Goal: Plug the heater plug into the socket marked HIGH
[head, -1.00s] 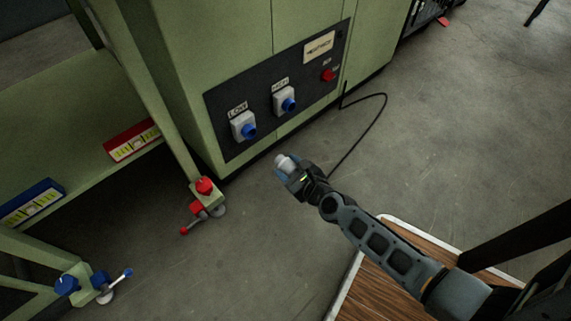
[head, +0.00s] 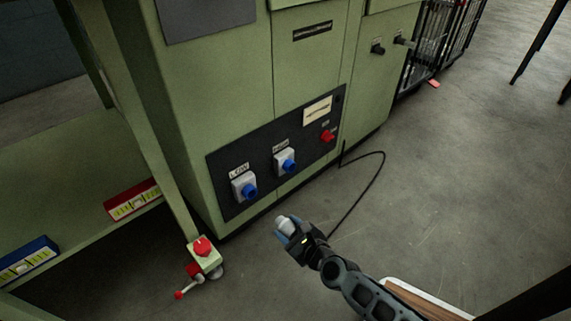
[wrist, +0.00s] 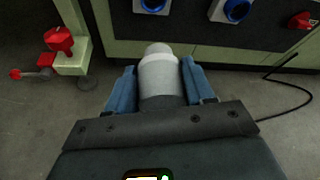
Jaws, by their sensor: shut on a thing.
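My gripper (head: 284,231) is shut on the heater plug (head: 286,224), a pale grey cylinder. In the wrist view the plug (wrist: 160,75) sits between the two blue fingers with its end towards the machine panel. The socket marked HIGH (head: 285,162) is a white box with a blue round front on the dark panel. The socket marked LOW (head: 244,187) is a like one to its left. The plug is in front of and below both sockets, apart from them. In the wrist view the right-hand socket (wrist: 236,10) is cut by the top edge.
A red knob (head: 327,136) is at the panel's right. A black cable (head: 377,180) loops over the floor from the machine towards my gripper. A leg with a red-knobbed lock (head: 203,248) stands at left. The floor at right is open.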

